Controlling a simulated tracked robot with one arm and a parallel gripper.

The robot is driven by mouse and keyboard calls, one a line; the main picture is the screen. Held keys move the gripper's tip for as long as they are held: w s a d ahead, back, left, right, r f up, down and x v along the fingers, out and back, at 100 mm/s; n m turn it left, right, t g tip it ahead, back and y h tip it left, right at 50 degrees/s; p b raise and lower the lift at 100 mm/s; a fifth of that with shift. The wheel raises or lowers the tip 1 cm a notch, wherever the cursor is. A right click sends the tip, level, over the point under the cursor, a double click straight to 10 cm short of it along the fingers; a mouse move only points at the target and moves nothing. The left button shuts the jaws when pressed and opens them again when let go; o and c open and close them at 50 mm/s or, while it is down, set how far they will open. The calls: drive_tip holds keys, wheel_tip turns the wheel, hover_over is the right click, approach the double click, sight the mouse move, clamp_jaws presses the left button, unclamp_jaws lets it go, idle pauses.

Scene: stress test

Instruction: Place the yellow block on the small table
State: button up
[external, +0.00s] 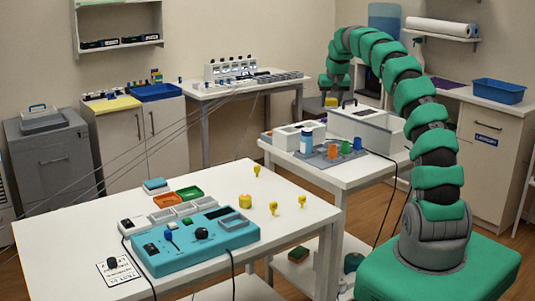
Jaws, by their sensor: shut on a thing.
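My green arm rises from its base at the right and curves over to the left. My gripper (328,92) points down at its end, small and far from the camera. A small yellow block (331,102) shows at its tip, and the gripper is shut on it. The block appears behind the white table with the cups (285,149); its height and distance from that table cannot be told. A white table (95,210) stands in the foreground. Which one is the small table is not clear from this view.
The middle table carries a white case (367,128), a bottle (307,140) and coloured cups (345,146). The foreground table holds a blue control panel (190,240), trays, a yellow cylinder (245,201) and yellow pegs (273,208). Cables cross the left side.

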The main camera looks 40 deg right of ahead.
drive_tip(key=s+d+m, duration=0.1)
drive_tip(key=s+d, duration=0.3)
drive_tip(key=d, duration=0.4)
drive_tip(key=s+d+m+h, duration=0.1)
drive_tip(key=s+d, duration=0.3)
drive_tip(key=d, duration=0.3)
drive_tip(key=s+d+m, duration=0.1)
drive_tip(key=s+d, duration=0.2)
drive_tip(key=d, duration=0.5)
drive_tip(key=shift+g, duration=0.3)
drive_tip(key=f, duration=0.5)
drive_tip(key=shift+s+d+f, duration=0.1)
drive_tip(key=shift+s+f, duration=0.1)
drive_tip(key=shift+s, duration=0.15)
drive_tip(key=shift+f, duration=0.1)
wheel_tip(320, 180, down, 10)
drive_tip(key=shift+r+p, duration=0.15)
drive_tip(key=shift+p, duration=0.25)
drive_tip(key=o, duration=1.1)
drive_tip(key=shift+c, duration=0.2)
